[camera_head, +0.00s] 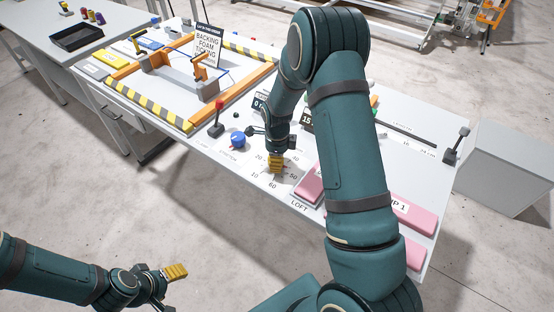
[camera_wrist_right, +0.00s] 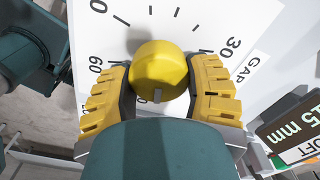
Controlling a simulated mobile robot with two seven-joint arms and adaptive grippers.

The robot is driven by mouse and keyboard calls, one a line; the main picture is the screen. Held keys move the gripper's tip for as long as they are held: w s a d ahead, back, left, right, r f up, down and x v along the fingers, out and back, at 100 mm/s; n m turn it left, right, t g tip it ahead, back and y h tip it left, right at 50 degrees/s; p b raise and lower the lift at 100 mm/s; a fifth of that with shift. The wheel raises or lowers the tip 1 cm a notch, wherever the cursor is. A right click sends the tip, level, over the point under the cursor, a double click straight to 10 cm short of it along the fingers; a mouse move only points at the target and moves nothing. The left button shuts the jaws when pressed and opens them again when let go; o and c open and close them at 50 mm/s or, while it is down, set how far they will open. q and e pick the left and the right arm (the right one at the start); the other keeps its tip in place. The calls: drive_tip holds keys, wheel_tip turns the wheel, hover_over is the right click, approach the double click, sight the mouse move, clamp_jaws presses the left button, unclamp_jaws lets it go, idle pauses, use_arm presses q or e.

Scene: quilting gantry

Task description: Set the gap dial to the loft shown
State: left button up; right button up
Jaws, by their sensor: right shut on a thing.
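The gap dial is a round yellow knob (camera_wrist_right: 158,62) with a grey mark on its rim, on a white panel with tick marks and numbers, including 30 and 60. My right gripper (camera_wrist_right: 162,78) is shut on the knob, one ribbed yellow finger on each side. In the head view my right gripper (camera_head: 276,163) covers the knob above the scale. My left gripper (camera_head: 172,272) is away from the table at lower left, holding nothing visible.
A blue knob (camera_head: 238,140) and a red-topped lever (camera_head: 217,118) stand left of the dial. Pink blocks (camera_head: 310,184) lie to its right, partly behind my arm. A hazard-striped frame (camera_head: 160,108) fills the table's left part. A black-topped lever (camera_head: 457,145) stands at the right edge.

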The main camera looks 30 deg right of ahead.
drive_tip(key=n, duration=0.5)
drive_tip(key=shift+w+n+b, duration=0.15)
drive_tip(key=shift+n+b, duration=0.15)
drive_tip(key=n, duration=0.5)
drive_tip(key=shift+w+b, duration=0.1)
drive_tip(key=shift+b, duration=0.25)
drive_tip(key=n, duration=0.5)
drive_tip(key=shift+w+b, duration=0.1)
drive_tip(key=shift+b, duration=0.2)
drive_tip(key=n, duration=0.5)
drive_tip(key=shift+b, duration=0.35)
drive_tip(key=n, duration=0.5)
drive_tip(key=shift+a, duration=0.15)
drive_tip(key=n, duration=0.4)
drive_tip(key=shift+r+n, duration=0.1)
drive_tip(key=shift+n, duration=0.2)
drive_tip(key=n, duration=0.4)
drive_tip(key=shift+a, duration=0.15)
drive_tip(key=shift+n+p, duration=0.55)
drive_tip(key=shift+n, duration=1.85)
